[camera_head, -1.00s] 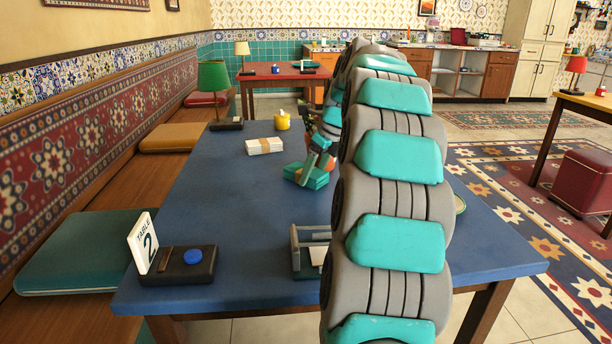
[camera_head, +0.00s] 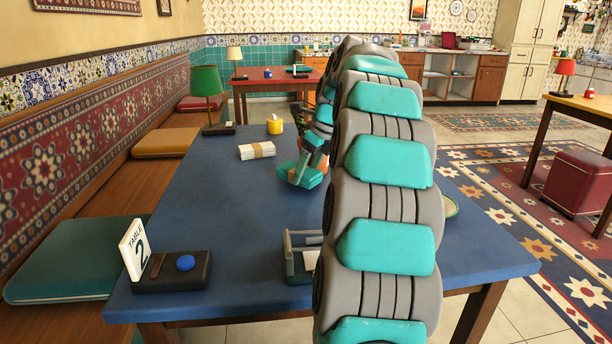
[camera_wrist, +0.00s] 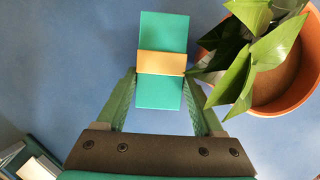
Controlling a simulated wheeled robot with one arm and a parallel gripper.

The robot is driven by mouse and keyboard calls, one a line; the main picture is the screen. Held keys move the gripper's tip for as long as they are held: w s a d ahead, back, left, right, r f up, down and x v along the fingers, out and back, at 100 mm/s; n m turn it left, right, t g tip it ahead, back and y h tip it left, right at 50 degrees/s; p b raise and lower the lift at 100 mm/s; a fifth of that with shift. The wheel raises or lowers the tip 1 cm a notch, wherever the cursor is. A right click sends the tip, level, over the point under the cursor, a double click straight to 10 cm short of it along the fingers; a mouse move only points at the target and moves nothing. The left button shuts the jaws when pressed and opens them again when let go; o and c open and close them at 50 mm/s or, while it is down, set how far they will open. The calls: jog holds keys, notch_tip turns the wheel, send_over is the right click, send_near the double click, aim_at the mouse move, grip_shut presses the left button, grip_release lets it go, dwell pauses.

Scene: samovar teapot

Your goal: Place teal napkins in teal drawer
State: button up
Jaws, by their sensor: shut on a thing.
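The teal napkins (camera_wrist: 161,95), a stack with a tan band around its middle, lie between the two fingers of my gripper (camera_wrist: 160,75) in the wrist view. My gripper is shut on the stack at its band. In the head view the teal napkins (camera_head: 309,180) show at my gripper (camera_head: 308,167), left of my arm, over the blue table (camera_head: 225,215). The stack looks tilted there; any gap to the tabletop is hard to tell. I cannot make out a teal drawer in either view.
A potted plant (camera_wrist: 285,75) stands close right of the napkins in the wrist view. White napkins (camera_head: 257,151), a yellow cup (camera_head: 275,127), a green lamp (camera_head: 206,82), a table-number stand (camera_head: 135,248) and a grey holder (camera_head: 300,262) are on the table. Its left middle is clear.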

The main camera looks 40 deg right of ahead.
aim_at(307, 174)
jog(key=shift+r, duration=1.2)
jog(key=shift+s+a, duration=0.15)
jog(key=shift+s, duration=0.45)
jog(key=shift+s+a, duration=0.15)
jog(key=shift+s, duration=0.4)
jog(key=s+a, duration=0.1)
jog(key=s, duration=0.3)
jog(key=s+a+r+b, duration=0.1)
jog(key=s, duration=0.4)
jog(key=s+a, duration=0.1)
jog(key=s, duration=0.3)
jog(key=shift+s+r+b, duration=0.15)
jog(key=shift+s+b, duration=0.05)
jog(key=shift+b, duration=0.1)
